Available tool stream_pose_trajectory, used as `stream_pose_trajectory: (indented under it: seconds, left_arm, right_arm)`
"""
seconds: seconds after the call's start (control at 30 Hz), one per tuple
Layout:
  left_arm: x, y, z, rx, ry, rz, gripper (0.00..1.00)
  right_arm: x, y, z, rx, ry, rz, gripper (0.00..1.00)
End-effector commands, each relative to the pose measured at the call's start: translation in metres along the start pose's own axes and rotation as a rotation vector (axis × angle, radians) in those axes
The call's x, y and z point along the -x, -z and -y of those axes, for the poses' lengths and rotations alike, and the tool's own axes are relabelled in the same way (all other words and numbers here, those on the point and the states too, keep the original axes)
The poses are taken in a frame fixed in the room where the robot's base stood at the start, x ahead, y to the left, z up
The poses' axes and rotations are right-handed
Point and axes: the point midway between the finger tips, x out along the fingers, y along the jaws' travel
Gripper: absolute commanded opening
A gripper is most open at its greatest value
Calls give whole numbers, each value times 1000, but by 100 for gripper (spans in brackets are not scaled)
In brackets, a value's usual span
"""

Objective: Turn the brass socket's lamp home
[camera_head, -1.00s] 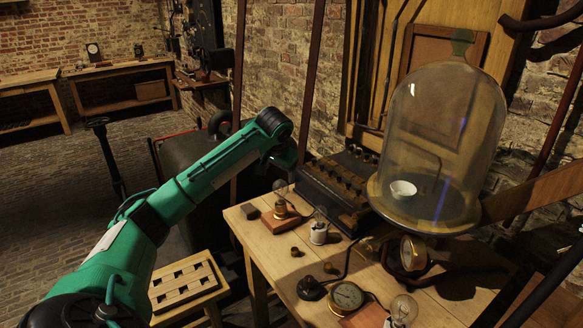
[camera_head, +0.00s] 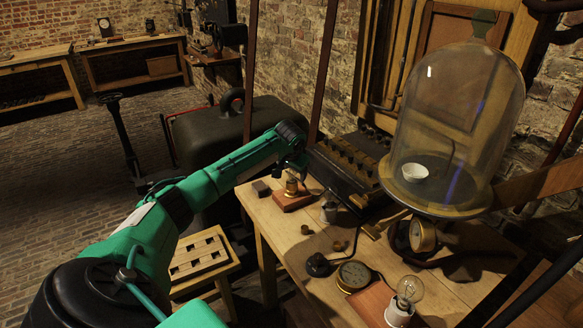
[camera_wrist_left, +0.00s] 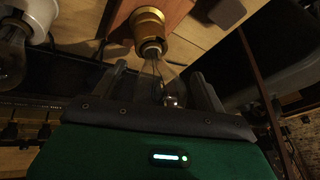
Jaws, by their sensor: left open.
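The brass socket (camera_head: 291,187) stands on a small reddish wooden block (camera_head: 280,203) near the table's far left corner. In the left wrist view the brass socket (camera_wrist_left: 149,24) holds a clear glass lamp (camera_wrist_left: 166,74). My left gripper (camera_wrist_left: 161,85) is open, with one finger on each side of the lamp's glass. I cannot tell whether either finger touches it. In the head view the left gripper (camera_head: 297,168) is small and dark, just above the socket, and hides most of the lamp. My right gripper is not in view.
A white socket (camera_head: 329,212) stands just right of the block. A dark battery case (camera_head: 350,165) lies behind. A glass bell jar (camera_head: 455,120), a gauge (camera_head: 354,275) and another lamp (camera_head: 410,289) stand farther right.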

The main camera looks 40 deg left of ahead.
Motion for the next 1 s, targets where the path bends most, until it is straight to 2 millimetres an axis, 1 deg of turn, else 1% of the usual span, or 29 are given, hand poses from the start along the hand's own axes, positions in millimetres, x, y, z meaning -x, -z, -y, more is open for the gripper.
stream_pose_trajectory:
  seconds: [0.1,0.13,0.27,0.3,0.4,0.53,1.0]
  left_arm:
    - [0,0,0,0,0,0,73]
    - [0,0,0,0,0,0,71]
    - [0,0,0,0,0,0,45]
    - [0,0,0,0,0,0,38]
    - [0,0,0,0,0,1,20]
    - [1,0,0,-12,-6,-2,20]
    - [2,1,0,-248,-106,-60,20]
  right_arm:
    - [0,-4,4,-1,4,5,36]
    - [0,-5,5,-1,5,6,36]
    - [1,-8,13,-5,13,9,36]
    - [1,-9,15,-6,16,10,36]
    - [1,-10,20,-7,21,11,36]
    - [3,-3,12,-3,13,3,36]
    - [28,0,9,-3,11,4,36]
